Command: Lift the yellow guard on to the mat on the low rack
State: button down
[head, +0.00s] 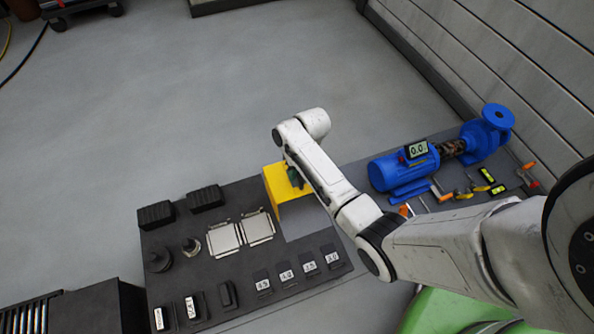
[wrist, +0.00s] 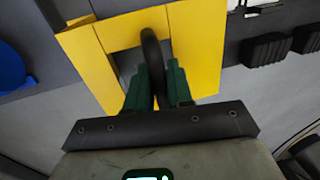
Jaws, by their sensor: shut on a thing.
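The yellow guard (head: 276,182) is a bent sheet piece at the back edge of the dark bench, left of the blue pump set. In the wrist view the guard (wrist: 205,45) shows a cut-out and a dark curved handle (wrist: 151,55). My gripper (head: 294,178) is over the guard. In the wrist view my gripper's green fingers (wrist: 158,85) stand either side of the handle and are shut on it. I cannot tell whether the guard touches the bench. I cannot pick out the mat or the low rack with certainty.
A blue motor and pump (head: 405,170) stand right of the guard, with small tools (head: 480,185) beside them. Dark blocks, metal plates (head: 240,232) and numbered pieces (head: 287,272) lie on the bench (head: 190,240). A slatted dark unit (head: 28,312) is at lower left. Open floor lies behind.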

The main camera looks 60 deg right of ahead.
jog(key=shift+f, duration=0.35)
dwell(0.3)
jog(key=shift+c, duration=2.2)
grip_release()
notch_tip(320, 180, up, 8)
jog(key=p, duration=0.8)
jog(key=shift+p, duration=0.35)
jog(key=shift+a, duration=0.1)
